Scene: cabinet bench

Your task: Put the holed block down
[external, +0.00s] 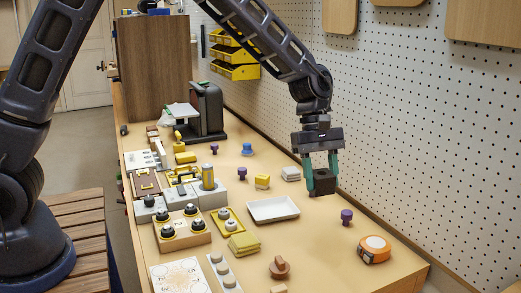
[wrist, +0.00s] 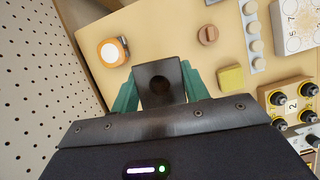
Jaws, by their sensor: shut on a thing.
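My gripper (external: 321,172) has two green fingers and is shut on the holed block. The holed block (external: 324,183) is dark, nearly black, with a round hole in its face. In the external view it hangs between the fingertips over the right part of the bench, and I cannot tell whether its underside touches the bench. In the wrist view the block (wrist: 159,94) sits between the green fingers with its hole facing the camera.
A white tray (external: 273,218) lies left of the block. A purple knob (external: 346,216) and an orange-and-white round item (external: 374,249) are nearer the camera, to the right. The pegboard wall (external: 430,110) stands behind. Bare bench (external: 315,235) lies between tray and purple knob.

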